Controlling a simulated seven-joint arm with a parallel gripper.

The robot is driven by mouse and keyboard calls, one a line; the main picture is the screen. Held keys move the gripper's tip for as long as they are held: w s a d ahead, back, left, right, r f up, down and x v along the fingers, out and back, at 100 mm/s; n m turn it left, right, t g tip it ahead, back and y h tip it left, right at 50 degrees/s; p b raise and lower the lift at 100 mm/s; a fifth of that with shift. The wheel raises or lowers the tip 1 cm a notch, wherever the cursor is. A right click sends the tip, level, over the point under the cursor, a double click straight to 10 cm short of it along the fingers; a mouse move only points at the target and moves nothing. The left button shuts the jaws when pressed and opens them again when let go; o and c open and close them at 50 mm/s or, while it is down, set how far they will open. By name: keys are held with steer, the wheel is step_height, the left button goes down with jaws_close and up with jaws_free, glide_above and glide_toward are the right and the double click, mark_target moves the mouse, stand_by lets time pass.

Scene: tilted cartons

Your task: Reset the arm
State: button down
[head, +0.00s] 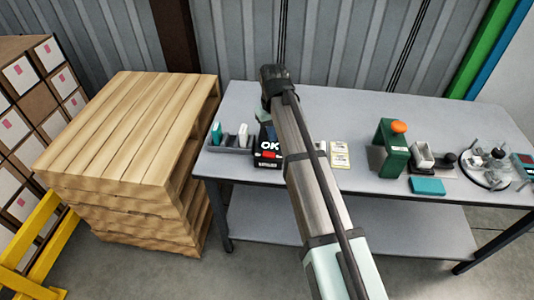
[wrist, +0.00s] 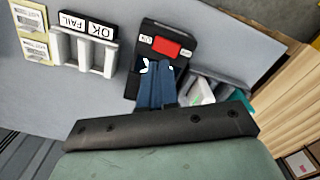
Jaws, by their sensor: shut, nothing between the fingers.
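My arm (head: 310,170) reaches from the bottom of the head view up and left over the grey table (head: 365,110). My gripper (wrist: 157,68) shows in the wrist view with its blue-grey fingers together and nothing between them. The fingertips overlap the lower part of a black device with a red panel (wrist: 166,47); I cannot tell whether they touch it. In the head view the arm hides most of my gripper, and the device shows only partly beside it.
A grey tray with small cartons (head: 229,142) stands left of the device. OK and FAIL blocks (wrist: 87,27) stand in a holder beside yellow cards (head: 340,153). Stacked pallets (head: 130,130) adjoin the table's left side.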

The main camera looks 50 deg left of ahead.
steer(key=shift+w, duration=0.1)
